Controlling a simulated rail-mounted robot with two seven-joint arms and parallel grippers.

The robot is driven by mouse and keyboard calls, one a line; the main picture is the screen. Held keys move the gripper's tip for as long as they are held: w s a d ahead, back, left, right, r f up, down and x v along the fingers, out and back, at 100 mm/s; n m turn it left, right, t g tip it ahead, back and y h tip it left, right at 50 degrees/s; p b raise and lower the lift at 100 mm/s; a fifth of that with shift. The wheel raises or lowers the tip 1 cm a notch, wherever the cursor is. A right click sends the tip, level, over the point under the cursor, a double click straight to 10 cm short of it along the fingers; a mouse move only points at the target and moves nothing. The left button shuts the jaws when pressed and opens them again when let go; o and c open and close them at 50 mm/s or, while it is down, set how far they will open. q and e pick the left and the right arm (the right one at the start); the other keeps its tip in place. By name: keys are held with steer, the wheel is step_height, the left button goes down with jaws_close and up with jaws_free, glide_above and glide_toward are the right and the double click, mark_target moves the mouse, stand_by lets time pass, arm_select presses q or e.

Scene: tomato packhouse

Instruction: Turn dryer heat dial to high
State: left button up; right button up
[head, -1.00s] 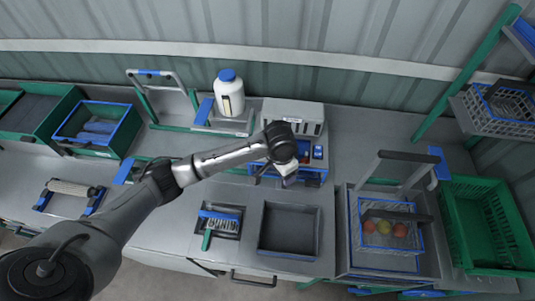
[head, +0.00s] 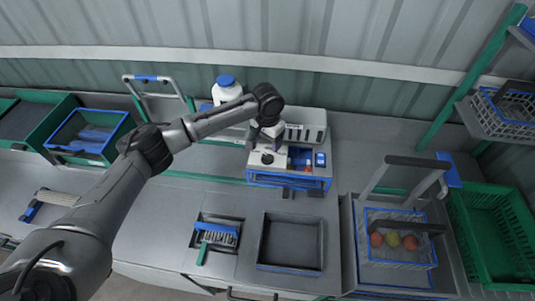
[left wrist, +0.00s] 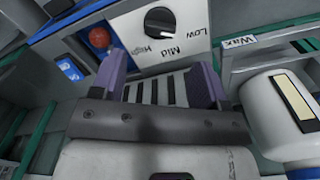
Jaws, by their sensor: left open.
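The dryer (head: 314,183) is a pale box with a blue-edged front on the back bench. Its heat dial (head: 267,158) is a dark round knob on a white panel. In the left wrist view the dial (left wrist: 159,22) sits by the words Low, Mid and High; I cannot tell surely which its pointer faces. My left gripper (head: 267,143) is just above and behind the dial in the head view, empty. In the left wrist view its purple fingers (left wrist: 160,80) stand apart, with the dial beyond them and not between them. My right gripper is not in view.
A red button (left wrist: 100,37) and blue switches (left wrist: 70,70) are beside the dial. A white bottle with a blue cap (head: 226,90) stands left of the dryer. An empty dark tray (head: 291,268) and a brush (head: 216,236) lie in front. A wire basket (head: 398,262) holds fruit at right.

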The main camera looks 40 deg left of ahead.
mark_target(267, 155)
arm_select(q)
step_height(267, 155, down, 7)
steer(key=shift+f, duration=0.15)
stand_by(0.4)
steer(key=c, duration=0.9)
